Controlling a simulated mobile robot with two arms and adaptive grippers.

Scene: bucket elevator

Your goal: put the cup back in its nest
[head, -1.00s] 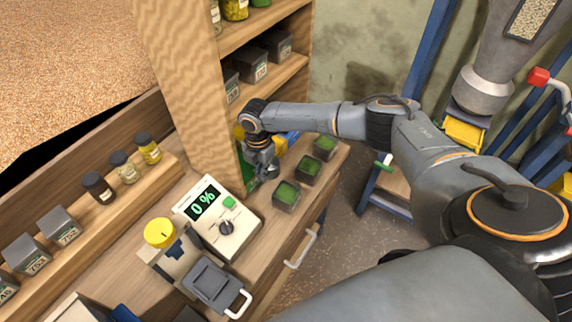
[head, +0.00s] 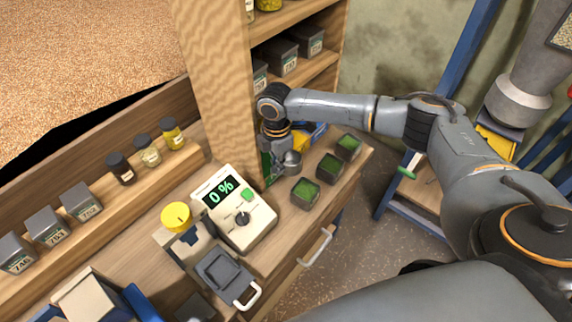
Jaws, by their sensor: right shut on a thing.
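My right gripper (head: 279,153) is at the far end of the bench, beside the wooden post. It is shut on what looks like the cup (head: 291,163), a small grey metallic rounded thing at its fingers. The fingers and part of the cup hide each other, so its tilt and any contact with the bench are hard to tell. I cannot make out the cup's nest for sure. A green and a yellow thing behind the gripper are partly hidden by it. My left gripper is not in view.
A meter (head: 235,208) reading 0 % stands nearer on the bench (head: 283,233). Next to it are a yellow-knobbed device (head: 177,217) and a grey tray with a white handle (head: 222,273). Several small green-filled boxes (head: 305,192) line the right edge.

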